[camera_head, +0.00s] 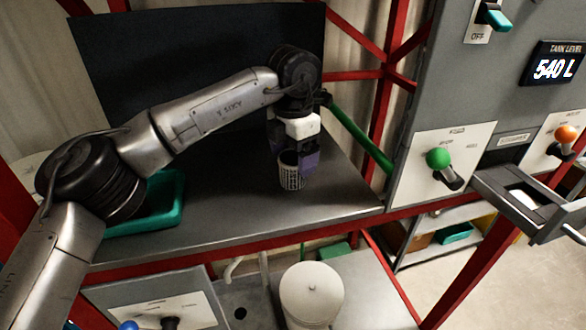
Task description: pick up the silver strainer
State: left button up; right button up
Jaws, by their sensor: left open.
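The silver strainer (291,178) is a small, pale, perforated cup standing on the dark grey counter near its middle. My left gripper (294,166) reaches down to it from above, with its purple fingers at the strainer's sides. The fingers are open, and partly hide the strainer's upper part and right side. I cannot tell whether they touch it. My right gripper is not in view.
A teal tray (165,203) lies on the counter (240,215) at left, partly behind my arm. A green bar (358,137) slants down right of the gripper. A control panel (455,140) with knobs stands at right. A white lidded container (312,292) stands below the counter's front edge.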

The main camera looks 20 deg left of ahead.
aim_at(293, 167)
pick_arm(q)
jog(key=shift+f+p, duration=0.4)
jog(key=shift+f, duration=1.15)
jog(key=shift+c, duration=0.2)
jog(key=c, duration=1)
jog(key=shift+r, duration=0.1)
